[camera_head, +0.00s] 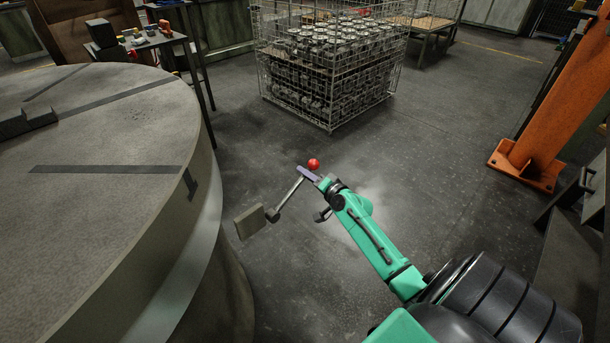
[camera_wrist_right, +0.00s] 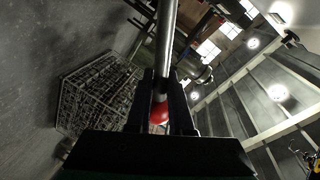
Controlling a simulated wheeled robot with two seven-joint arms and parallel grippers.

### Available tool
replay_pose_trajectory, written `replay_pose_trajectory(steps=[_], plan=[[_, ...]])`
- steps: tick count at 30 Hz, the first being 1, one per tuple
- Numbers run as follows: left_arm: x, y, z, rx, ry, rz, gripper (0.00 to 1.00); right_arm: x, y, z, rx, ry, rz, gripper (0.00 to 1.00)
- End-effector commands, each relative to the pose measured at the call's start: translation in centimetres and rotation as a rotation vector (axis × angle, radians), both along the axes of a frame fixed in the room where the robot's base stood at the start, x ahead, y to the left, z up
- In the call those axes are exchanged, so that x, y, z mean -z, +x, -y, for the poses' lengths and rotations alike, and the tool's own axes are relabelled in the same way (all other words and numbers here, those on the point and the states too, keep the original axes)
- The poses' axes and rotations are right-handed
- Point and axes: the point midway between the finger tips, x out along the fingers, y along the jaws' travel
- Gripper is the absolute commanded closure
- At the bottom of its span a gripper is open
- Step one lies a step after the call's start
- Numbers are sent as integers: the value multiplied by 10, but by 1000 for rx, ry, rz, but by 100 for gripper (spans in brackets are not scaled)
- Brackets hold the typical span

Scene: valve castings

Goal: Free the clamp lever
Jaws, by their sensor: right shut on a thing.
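The clamp lever (camera_head: 288,195) is a grey metal rod with a red ball knob (camera_head: 314,163) at its upper end. Its lower end meets a dark joint beside a flat grey-brown block (camera_head: 250,222). My right gripper (camera_head: 308,174) is shut on the rod just below the knob. In the right wrist view the rod (camera_wrist_right: 166,40) runs up between the fingers (camera_wrist_right: 162,95), and the red knob (camera_wrist_right: 158,113) sits between them near the palm. I cannot tell whether the block touches the round table. My left gripper is not in view.
A large round machine table (camera_head: 110,215) with dark slots fills the left, close to the block. A wire cage (camera_head: 330,100) of castings stands at the back. An orange post (camera_head: 560,100) rises at right. The floor between is clear.

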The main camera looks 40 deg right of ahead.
Motion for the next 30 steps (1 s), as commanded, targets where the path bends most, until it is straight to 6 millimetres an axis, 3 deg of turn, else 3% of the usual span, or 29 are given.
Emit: replay_pose_trajectory(steps=[7, 8, 9, 10, 22, 30], plan=[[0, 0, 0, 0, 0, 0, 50, 3, -1, 1, 1, 3, -7, 100], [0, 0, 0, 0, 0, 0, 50, 3, -1, 0, 1, 2, -7, 69], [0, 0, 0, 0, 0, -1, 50, 3, -1, 0, 1, 2, -7, 54], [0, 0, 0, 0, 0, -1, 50, 3, -1, 0, 0, 2, -6, 51], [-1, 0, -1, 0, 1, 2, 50, 1, -8, 0, 0, 0, -6, 51], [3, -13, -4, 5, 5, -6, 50, -7, -59, 1, -1, -2, -9, 51]])
